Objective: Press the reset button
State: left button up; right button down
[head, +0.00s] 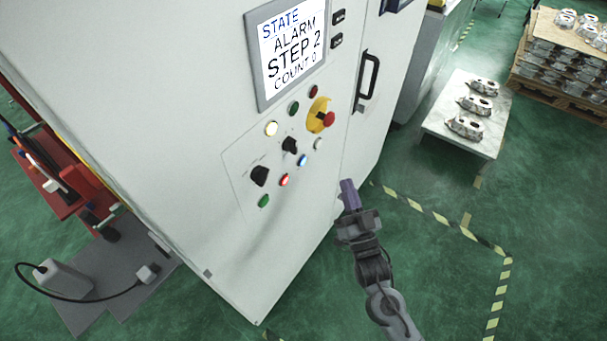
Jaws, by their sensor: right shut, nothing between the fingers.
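A pale control cabinet (225,180) fills the middle of the head view. Its screen (292,52) reads STATE ALARM, STEP 2, COUNT 0. I cannot read which one is the reset button. A red emergency stop (328,119) sits on a yellow plate. My right gripper (348,190) is shut and empty, to the right of and below the buttons, apart from them. My left gripper is not in view.
Black rotary knobs (260,176) sit among the buttons. A black door handle (368,78) stands out at the right. A pale table (440,135) with castings stands at the right, and a loaded pallet (530,78) behind it. Green floor with striped tape is open at lower right.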

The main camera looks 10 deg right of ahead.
aim_at(302, 161)
pick_arm(q)
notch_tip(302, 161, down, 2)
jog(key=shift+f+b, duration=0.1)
jog(key=shift+b, duration=0.55)
pick_arm(e)
jog(key=shift+w+f+t, duration=0.3)
jog(key=shift+w+f, duration=0.15)
jog(key=shift+w, duration=0.05)
jog(key=shift+a, duration=0.1)
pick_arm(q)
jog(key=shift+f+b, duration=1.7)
pick_arm(e)
jog(key=w+a, duration=0.5)
jog(key=w, duration=0.1)
jog(key=shift+w+a, duration=0.3)
jog(key=shift+w, duration=0.05)
jog(key=shift+w, duration=0.1)
jog(key=shift+w+a, duration=0.25)
jog(key=shift+a, duration=0.05)
